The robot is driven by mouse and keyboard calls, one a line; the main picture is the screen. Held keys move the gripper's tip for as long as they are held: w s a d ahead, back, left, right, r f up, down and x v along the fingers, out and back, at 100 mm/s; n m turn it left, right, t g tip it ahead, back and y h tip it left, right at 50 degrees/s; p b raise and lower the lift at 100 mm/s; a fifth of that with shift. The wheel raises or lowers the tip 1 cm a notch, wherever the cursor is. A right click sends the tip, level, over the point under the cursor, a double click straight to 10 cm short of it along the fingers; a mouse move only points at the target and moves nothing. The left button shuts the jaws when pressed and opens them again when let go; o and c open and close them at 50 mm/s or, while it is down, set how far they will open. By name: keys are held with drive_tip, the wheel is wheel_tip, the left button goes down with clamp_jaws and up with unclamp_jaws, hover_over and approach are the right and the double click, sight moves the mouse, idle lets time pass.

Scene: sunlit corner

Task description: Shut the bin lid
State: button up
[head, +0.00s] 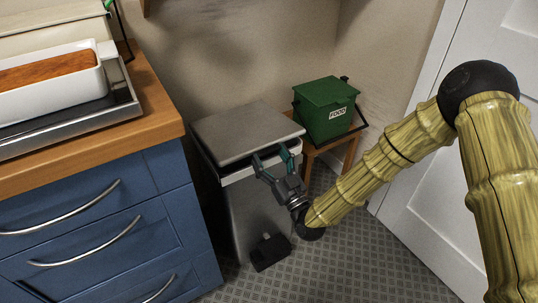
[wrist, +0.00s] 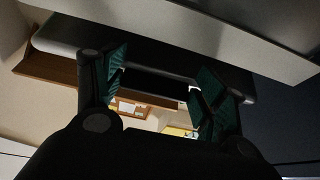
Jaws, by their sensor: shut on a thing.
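The bin (head: 256,205) is a tall grey metal one with a pedal at its foot, standing between the blue cabinet and the stool. Its flat grey lid (head: 242,131) lies over the top, with a pale rim showing below its front edge. In the wrist view the fingers (wrist: 160,80) stand apart around a dark edge; the exact contact is in shadow.
A blue drawer cabinet (head: 105,235) with a wooden top stands close on the left, bearing a white loaf dish (head: 88,88) on a tray. A green food caddy (head: 325,110) sits on a wooden stool (head: 350,150) behind right. A white door (head: 440,200) is at right.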

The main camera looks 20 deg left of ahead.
drive_tip(key=shift+s+f, duration=0.1)
drive_tip(key=o, duration=1.5)
drive_tip(key=shift+c, duration=0.2)
drive_tip(key=v, duration=1.2)
